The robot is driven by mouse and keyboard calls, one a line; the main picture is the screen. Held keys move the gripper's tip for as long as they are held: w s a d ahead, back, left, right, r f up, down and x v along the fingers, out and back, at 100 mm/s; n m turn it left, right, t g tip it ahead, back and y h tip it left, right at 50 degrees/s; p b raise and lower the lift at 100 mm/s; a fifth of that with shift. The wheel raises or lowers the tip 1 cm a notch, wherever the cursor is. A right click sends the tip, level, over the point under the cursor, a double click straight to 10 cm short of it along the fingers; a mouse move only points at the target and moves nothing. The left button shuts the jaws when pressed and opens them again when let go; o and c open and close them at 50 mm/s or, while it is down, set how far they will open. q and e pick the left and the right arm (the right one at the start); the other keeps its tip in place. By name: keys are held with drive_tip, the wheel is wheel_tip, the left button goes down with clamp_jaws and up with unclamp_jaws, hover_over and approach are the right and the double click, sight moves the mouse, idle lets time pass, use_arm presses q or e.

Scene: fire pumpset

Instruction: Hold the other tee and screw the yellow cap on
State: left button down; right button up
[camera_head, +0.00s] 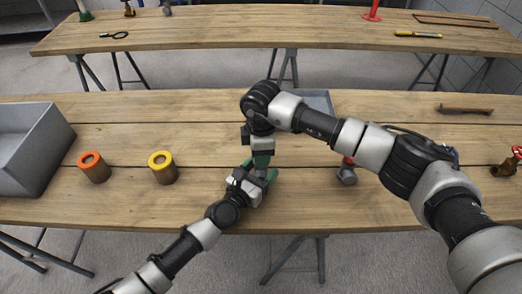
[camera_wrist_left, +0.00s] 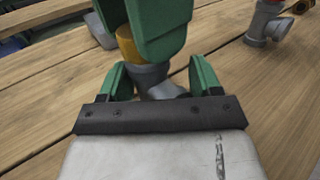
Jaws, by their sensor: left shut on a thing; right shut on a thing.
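A grey tee (camera_wrist_left: 152,80) stands between the green fingers of my left gripper (camera_wrist_left: 155,86), which is shut on it low over the front table. The yellow cap (camera_wrist_left: 127,43) is at the top of this tee, seen in the left wrist view. My right gripper (camera_wrist_left: 155,25) comes down from above and is shut on the cap, its fingers hiding most of it. Whether the cap is threaded on cannot be told. In the head view the left gripper (camera_head: 262,174) and right gripper (camera_head: 262,158) meet one above the other and hide both parts.
A second grey tee (camera_head: 347,175) with a red top stands to the right, beside my right arm. Orange-topped (camera_head: 94,167) and yellow-topped (camera_head: 162,168) brown cylinders and a grey bin (camera_head: 40,150) are on the left. A grey tray (camera_head: 318,97) is behind; a hammer (camera_head: 465,109) lies right.

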drive_tip(key=m, duration=0.5)
drive_tip(key=o, duration=0.9)
drive_tip(key=shift+r, duration=2.25)
drive_tip(key=shift+c, duration=0.5)
